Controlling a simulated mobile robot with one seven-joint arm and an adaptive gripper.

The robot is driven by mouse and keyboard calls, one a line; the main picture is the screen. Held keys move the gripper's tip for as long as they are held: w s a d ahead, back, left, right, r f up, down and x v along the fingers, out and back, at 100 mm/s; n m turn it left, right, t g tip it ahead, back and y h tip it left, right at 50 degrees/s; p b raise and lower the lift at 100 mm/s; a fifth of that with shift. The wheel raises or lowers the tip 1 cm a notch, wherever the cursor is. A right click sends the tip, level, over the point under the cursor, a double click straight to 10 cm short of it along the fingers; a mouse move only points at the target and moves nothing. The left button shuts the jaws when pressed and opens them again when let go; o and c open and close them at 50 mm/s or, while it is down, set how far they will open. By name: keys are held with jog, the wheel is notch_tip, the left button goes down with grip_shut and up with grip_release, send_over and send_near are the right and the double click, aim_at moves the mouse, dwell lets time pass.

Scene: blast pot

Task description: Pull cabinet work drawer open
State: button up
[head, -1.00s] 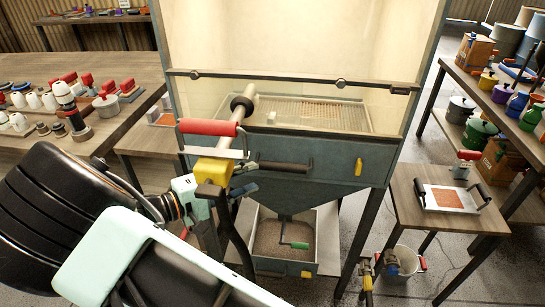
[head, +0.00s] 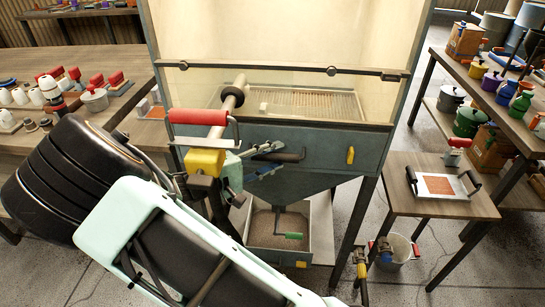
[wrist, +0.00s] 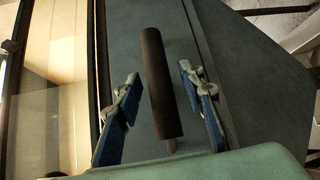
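The cabinet (head: 330,178) is blue-grey with a tapered lower part and a pale, clear-fronted upper part. Its work drawer front (head: 315,142) appears shut, with a dark bar handle (head: 291,157). The handle also shows in the wrist view (wrist: 160,85), between my two blue fingers. My gripper (head: 267,160) is open around the handle, one finger on each side. In the wrist view, gaps show between the handle and both fingers (wrist: 163,100). My arm hides the cabinet's lower left side.
A small table (head: 398,197) and a bucket (head: 398,250) stand at right.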

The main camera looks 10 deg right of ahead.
jog(key=shift+c, duration=0.4)
grip_shut()
jog(key=s+a+p, duration=0.2)
jog(key=s+a, duration=0.2)
jog(key=s, duration=0.9)
jog(key=s+a+p, duration=0.1)
jog(key=s+a, duration=0.3)
jog(key=s, duration=0.9)
jog(key=shift+a+p, duration=0.25)
jog(key=shift+p, duration=0.1)
jog(key=shift+s, duration=0.1)
jog(key=shift+o, duration=0.4)
grip_release()
jog(key=v, duration=1.2)
